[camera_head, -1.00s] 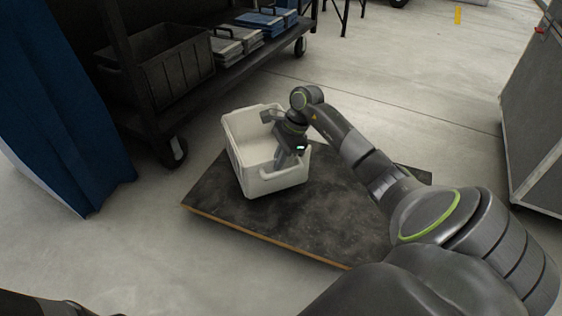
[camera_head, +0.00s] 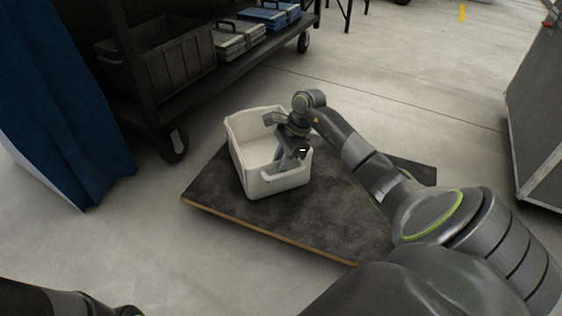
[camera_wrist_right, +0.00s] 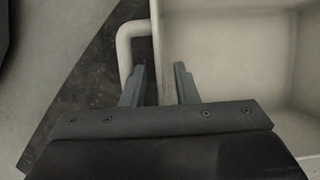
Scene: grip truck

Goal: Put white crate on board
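The white crate (camera_head: 290,181) stands upright on the dark board (camera_head: 325,225) with a wooden edge, towards its far left part in the head view. The crate's far side hides the board's back edge there. My right gripper (camera_head: 283,166) reaches down at the crate's near right wall. In the right wrist view my right gripper (camera_wrist_right: 160,78) has its fingers apart, one on each side of the crate wall by the handle (camera_wrist_right: 124,45). Gaps show between fingers and wall, and the crate's inside is empty. My left gripper is out of view.
A black wheeled cart (camera_head: 160,120) with a dark bin (camera_head: 175,65) and grey and blue cases stands behind the crate. A blue curtain (camera_head: 60,110) hangs at the left. A large grey case (camera_head: 535,120) is at the right. The floor in front of the board is clear.

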